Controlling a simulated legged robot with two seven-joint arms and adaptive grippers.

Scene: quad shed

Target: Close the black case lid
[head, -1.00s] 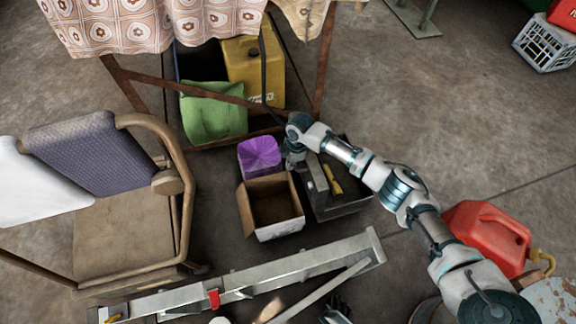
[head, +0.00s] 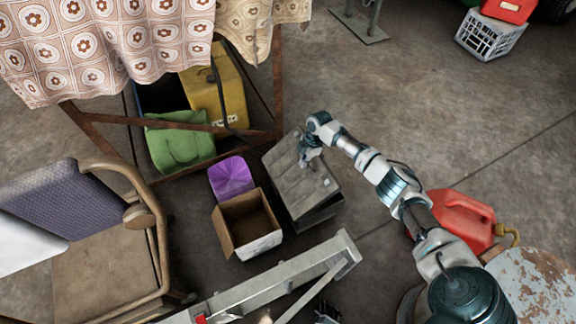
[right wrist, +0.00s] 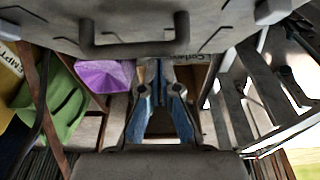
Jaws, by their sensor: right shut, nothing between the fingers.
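The black case (head: 318,217) stands on the floor right of the cardboard box. Its grey-black lid (head: 318,184) lies over the body, slightly tilted, with a dark gap showing along the near side. My right gripper (head: 305,160) is over the far part of the lid, close to or touching its top; I cannot tell which. In the right wrist view its fingers (right wrist: 161,68) are together and hold nothing. A dark panel with a handle (right wrist: 130,42), seemingly the lid, crosses the top of that view. My left gripper is not in view.
The open cardboard box (head: 245,222) and purple container (head: 231,177) stand close left of the case. A grey metal frame (head: 290,277) lies in front. A red fuel can (head: 462,220) stands right, under my right arm. Floor beyond the case is clear.

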